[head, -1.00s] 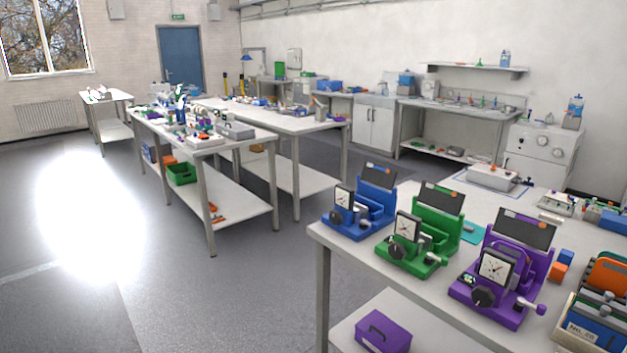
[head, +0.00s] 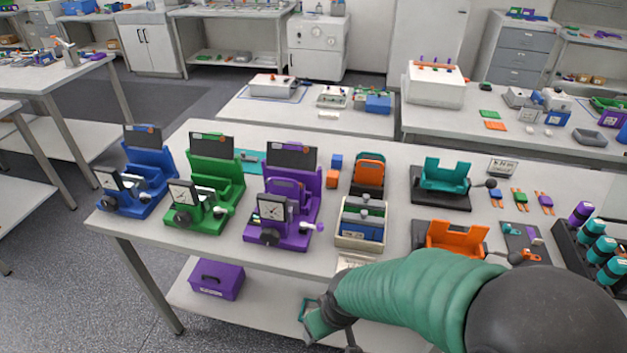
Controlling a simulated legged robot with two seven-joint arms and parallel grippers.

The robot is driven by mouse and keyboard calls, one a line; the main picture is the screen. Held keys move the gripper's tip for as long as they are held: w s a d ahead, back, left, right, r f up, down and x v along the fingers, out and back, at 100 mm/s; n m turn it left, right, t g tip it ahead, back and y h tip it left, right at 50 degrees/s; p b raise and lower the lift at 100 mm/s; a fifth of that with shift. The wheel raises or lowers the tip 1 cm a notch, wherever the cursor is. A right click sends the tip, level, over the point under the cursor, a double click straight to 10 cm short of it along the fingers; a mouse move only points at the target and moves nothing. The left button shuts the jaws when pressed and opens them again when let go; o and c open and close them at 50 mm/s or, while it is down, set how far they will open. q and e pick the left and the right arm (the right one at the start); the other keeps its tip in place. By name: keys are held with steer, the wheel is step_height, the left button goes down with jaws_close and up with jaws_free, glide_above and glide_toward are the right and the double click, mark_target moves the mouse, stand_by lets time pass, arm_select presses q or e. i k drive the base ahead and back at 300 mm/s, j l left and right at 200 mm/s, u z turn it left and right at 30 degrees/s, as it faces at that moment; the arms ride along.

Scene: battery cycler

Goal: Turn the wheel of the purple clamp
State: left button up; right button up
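The purple clamp (head: 302,205) stands on the near part of the table, the rightmost of three similar devices. It has a square dial (head: 272,208) on its front and a dark panel behind. A black round wheel (head: 270,237) sits low on its front, below the dial. A small lever with a pale and purple end (head: 315,227) sticks out at its right. My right arm comes in from the lower right, and its gripper (head: 318,318) is at the table's front edge, below and right of the clamp, apart from it. Its finger opening is unclear. My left gripper is not in view.
A green device (head: 226,187) and a blue device (head: 152,180) stand left of the purple one. A file box (head: 347,236), orange holder (head: 455,237) and teal holder (head: 444,178) stand right. A purple box (head: 217,280) is on the lower shelf.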

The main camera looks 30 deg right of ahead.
mark_target(269, 236)
steer(key=i+l+z, duration=0.35)
steer(key=i+l, duration=0.15)
steer(key=l, duration=0.2)
steer(key=j+z, duration=0.2)
steer(key=j, duration=0.2)
steer(key=k+j+z, duration=0.2)
steer(key=j, duration=0.2)
steer(key=j+z, duration=0.2)
steer(key=j, duration=0.15)
steer(key=k+j+z, duration=0.2)
steer(key=j, duration=0.15)
steer(key=k+j+z, duration=0.2)
steer(key=j, duration=0.15)
